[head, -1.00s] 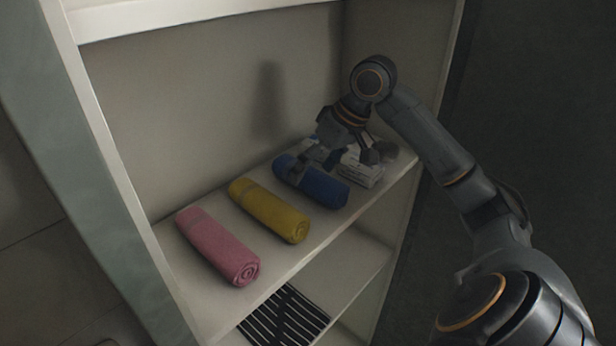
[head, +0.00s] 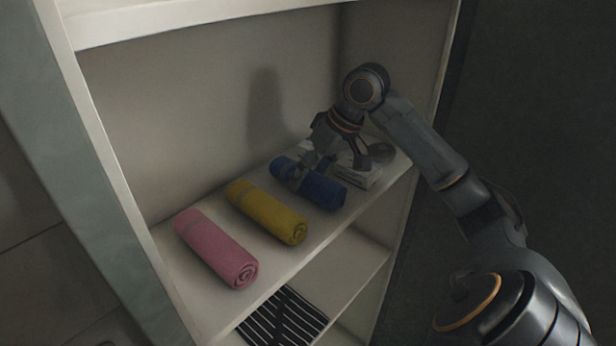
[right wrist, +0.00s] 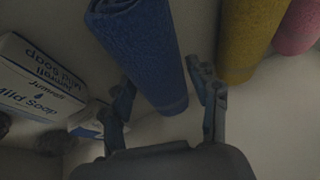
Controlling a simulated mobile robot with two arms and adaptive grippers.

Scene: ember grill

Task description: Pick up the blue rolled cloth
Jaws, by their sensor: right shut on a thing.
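The blue rolled cloth (head: 318,190) lies on the upper shelf (head: 205,310), the rightmost of three rolled cloths. My right gripper (head: 325,170) is over it from above and shut on it, with a finger on either side. In the right wrist view the blue cloth (right wrist: 145,50) sits between the two fingers of my right gripper (right wrist: 162,80). Part of the cloth is hidden behind the gripper in the head view. The cloth looks to be resting on the shelf. My left gripper is not in view.
A yellow rolled cloth (head: 265,212) and a pink one (head: 216,248) lie to the left. A white soap box (right wrist: 48,82) stands close beside the gripper, right of the blue cloth in the head view. A black striped item (head: 282,318) lies on the lower shelf.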

